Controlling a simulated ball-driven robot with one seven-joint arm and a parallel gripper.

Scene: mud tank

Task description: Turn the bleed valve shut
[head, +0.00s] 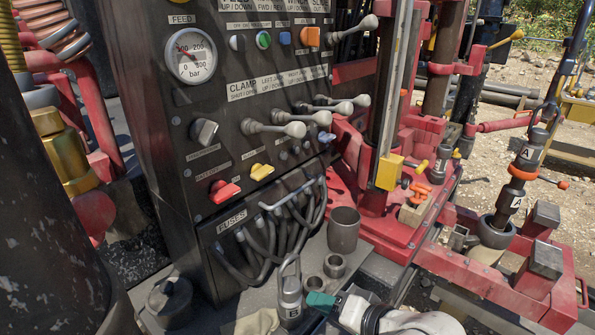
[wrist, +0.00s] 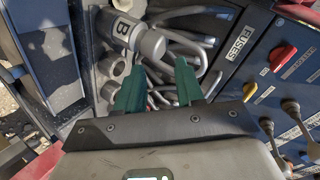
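The control panel carries a yellow handle (head: 261,171) and a red handle (head: 223,191), each with a small label too blurred to read surely. The yellow one seems the likely bleed valve. Both also show at the right of the wrist view, the yellow handle (wrist: 250,91) below the red handle (wrist: 282,58). My gripper (head: 322,301) is low in front of the panel, well below the handles and apart from them. In the wrist view its green fingers (wrist: 158,88) stand apart with nothing gripped. A grey shackle marked B (wrist: 146,42) lies just beyond them.
The shackle B (head: 290,290) stands on the ledge beside my gripper, near a grey cup (head: 343,230) and grey rings (head: 334,266). Looped cables (head: 275,235) hang under the FUSES label.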

